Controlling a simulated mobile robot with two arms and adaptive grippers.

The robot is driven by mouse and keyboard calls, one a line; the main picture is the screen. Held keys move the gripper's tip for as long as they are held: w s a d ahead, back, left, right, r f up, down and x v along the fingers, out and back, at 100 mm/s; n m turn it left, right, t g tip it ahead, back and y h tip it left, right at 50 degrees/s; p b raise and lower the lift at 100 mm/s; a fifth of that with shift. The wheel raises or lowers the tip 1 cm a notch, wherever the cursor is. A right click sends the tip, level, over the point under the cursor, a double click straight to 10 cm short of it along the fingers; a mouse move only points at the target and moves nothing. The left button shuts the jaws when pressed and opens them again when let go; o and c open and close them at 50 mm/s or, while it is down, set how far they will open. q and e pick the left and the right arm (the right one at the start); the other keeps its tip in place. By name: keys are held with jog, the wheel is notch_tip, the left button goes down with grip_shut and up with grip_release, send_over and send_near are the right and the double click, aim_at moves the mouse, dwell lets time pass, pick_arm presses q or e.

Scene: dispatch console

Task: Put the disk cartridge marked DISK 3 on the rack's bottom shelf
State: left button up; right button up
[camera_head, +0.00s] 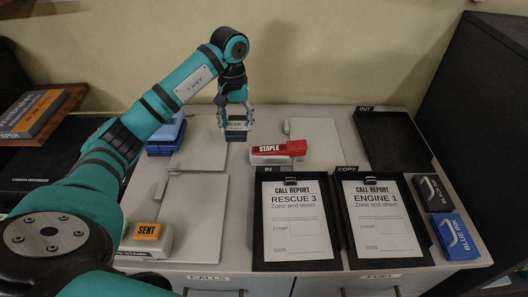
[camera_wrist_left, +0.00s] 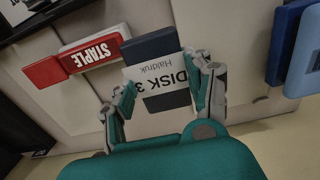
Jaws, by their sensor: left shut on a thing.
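The disk cartridge marked DISK 3 (camera_wrist_left: 150,46) is dark blue with a white label, and shows in the left wrist view between my left fingers. In the head view the cartridge (camera_head: 237,134) hangs from my left gripper (camera_head: 237,118) above the back of the desk, left of the stapler. My left gripper (camera_wrist_left: 162,88) is shut on it. I cannot identify the rack or its bottom shelf for certain. My right gripper is not in view.
A red stapler (camera_head: 278,149) lies close right of the cartridge. Blue items (camera_head: 166,138) stand to its left. A SENT stamp (camera_head: 147,236), IN tray (camera_head: 261,240), COPY tray (camera_head: 350,262) and OUT tray (camera_head: 392,134) occupy the desk. A wooden surface (camera_head: 68,103) lies far left.

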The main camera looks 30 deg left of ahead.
aim_at(239, 151)
pick_arm(q)
notch_tip(239, 151, down, 7)
jog(key=shift+s+d+p, duration=0.1)
jog(key=shift+p, duration=0.65)
jog(key=shift+f+b, duration=0.35)
jog(key=shift+b, duration=0.05)
jog(key=o, duration=1.2)
jog(key=shift+o, duration=0.2)
